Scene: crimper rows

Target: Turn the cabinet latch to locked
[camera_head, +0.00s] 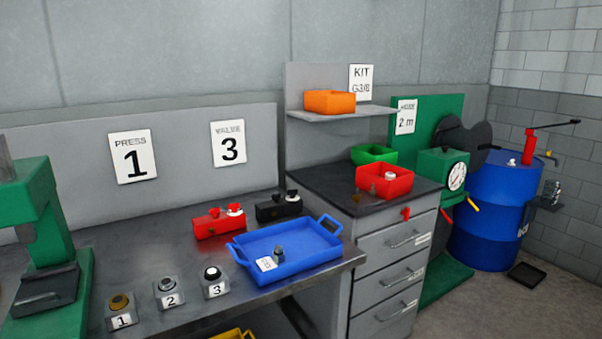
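The grey drawer cabinet (378,252) stands right of the workbench, with its several drawers facing front right. A small red latch (405,213) sits on the cabinet's upper front, near the top edge and above the top drawer's handle (407,239). The latch is small in the view, and I cannot tell whether it is at locked or unlocked. A pale label (423,240) is beside the top handle. My gripper is not in view.
A blue tray (335,262) sits at the workbench's right end, near the cabinet. A red bin (385,181) and green bin (374,154) stand on the cabinet top. A green machine with a dial (457,177) and a blue drum (497,215) stand at right. Open floor (470,312) lies front right.

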